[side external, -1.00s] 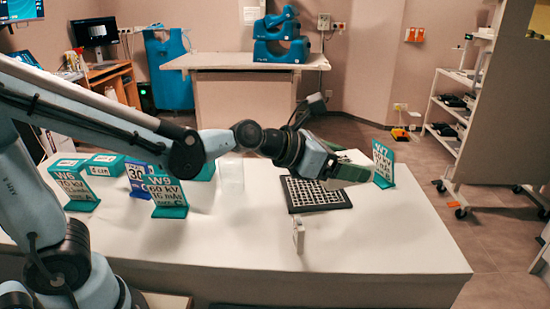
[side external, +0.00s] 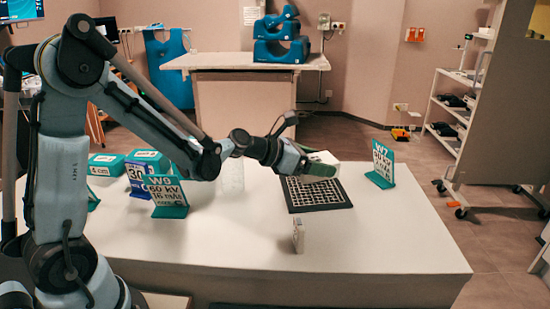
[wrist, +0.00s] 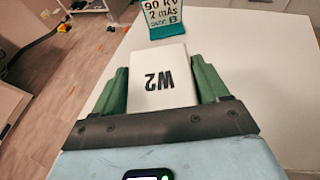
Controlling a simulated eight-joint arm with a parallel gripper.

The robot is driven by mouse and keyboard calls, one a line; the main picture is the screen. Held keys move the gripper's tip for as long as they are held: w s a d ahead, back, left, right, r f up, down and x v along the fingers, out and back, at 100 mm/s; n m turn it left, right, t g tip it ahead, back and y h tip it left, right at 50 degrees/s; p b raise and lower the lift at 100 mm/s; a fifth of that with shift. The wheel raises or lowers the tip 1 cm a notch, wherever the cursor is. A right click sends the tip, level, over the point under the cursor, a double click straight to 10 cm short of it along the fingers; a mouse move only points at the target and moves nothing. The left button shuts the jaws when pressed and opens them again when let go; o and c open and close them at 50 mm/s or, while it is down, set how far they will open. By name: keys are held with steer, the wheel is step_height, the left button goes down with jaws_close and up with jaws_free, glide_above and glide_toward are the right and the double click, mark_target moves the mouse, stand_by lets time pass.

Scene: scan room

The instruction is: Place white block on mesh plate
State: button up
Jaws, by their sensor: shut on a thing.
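A white block marked W2 (wrist: 160,78) sits between the two green fingers of my gripper (wrist: 163,85) in the wrist view. In the side external view my gripper (side external: 318,168) is shut on this block (side external: 324,157), whose white top shows behind the near finger. The mesh plate (side external: 333,202) is a black-framed grid lying flat on the white table. The gripper and block appear over the plate's far edge, above it; the exact height is hard to tell. The plate does not show in the wrist view.
A teal sign stand (side external: 383,165) is right of the plate and shows in the wrist view (wrist: 166,20). A small white upright piece (side external: 298,235) stands in front of the plate. More sign stands (side external: 166,196) and teal boxes (side external: 106,164) are at left. The table's right front (side external: 410,245) is clear.

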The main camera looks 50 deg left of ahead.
steer(key=shift+f, duration=2)
steer(key=shift+f, duration=0.1)
steer(key=o, duration=0.9)
steer(key=shift+o, duration=0.2)
